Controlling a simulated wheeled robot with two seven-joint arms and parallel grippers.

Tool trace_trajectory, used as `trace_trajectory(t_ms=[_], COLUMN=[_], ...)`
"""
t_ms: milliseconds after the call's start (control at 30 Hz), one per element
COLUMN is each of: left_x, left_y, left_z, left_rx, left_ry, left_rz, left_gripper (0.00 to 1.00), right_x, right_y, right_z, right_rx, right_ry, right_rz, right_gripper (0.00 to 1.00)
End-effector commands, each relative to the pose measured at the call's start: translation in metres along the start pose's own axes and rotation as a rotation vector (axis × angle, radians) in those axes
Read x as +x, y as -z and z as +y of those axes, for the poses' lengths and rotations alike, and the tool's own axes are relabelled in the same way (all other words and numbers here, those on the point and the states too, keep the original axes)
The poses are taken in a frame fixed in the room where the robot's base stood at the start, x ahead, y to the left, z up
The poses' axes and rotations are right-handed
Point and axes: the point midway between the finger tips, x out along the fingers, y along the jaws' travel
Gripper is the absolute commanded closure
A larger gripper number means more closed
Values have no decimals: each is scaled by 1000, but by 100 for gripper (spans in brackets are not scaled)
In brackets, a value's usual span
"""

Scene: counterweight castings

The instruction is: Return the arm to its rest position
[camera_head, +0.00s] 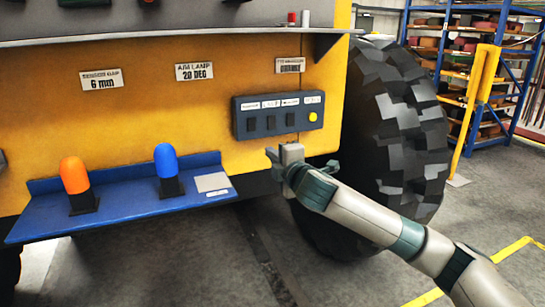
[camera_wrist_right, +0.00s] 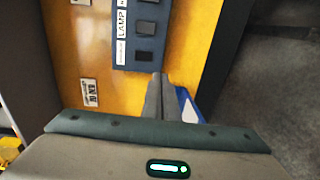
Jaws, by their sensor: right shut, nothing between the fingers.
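My right arm comes in from the lower right in the head view. Its gripper (camera_head: 272,157) is in front of the yellow machine body (camera_head: 215,125), just below the dark switch panel (camera_head: 278,115). In the right wrist view the two fingers (camera_wrist_right: 158,85) are together and empty, below the switch panel (camera_wrist_right: 143,35). I cannot tell how far the fingertips are from the panel. My left gripper is not in view.
A blue shelf (camera_head: 125,208) holds an orange lamp (camera_head: 74,175) and a blue lamp (camera_head: 166,160). A large black tyre (camera_head: 395,130) stands behind my right arm. A grey ledge (camera_head: 180,35) juts out above. Open floor (camera_head: 480,210) lies to the right.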

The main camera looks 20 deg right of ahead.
Motion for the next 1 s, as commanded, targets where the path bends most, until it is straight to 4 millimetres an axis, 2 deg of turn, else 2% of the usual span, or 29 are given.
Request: trace_trajectory(t_ms=[433, 567, 667, 767, 867, 1000], left_x=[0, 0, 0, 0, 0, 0], left_y=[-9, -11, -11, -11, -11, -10], left_z=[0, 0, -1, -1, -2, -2], left_rx=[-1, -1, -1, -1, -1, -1], left_ry=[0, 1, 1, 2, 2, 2], left_rz=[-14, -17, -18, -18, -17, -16], left_gripper=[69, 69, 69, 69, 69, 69], right_x=[1, 6, 14, 26, 36, 41], right_y=[0, -1, -4, -7, -12, -19], right_z=[-2, -16, -41, -81, -135, -222], right_rx=[2, 22, 60, 120, 196, 313], right_ry=[2, 20, 51, 97, 158, 250], right_rz=[0, -3, -7, -16, -32, -64], right_gripper=[100, 100, 100, 100, 100, 100])
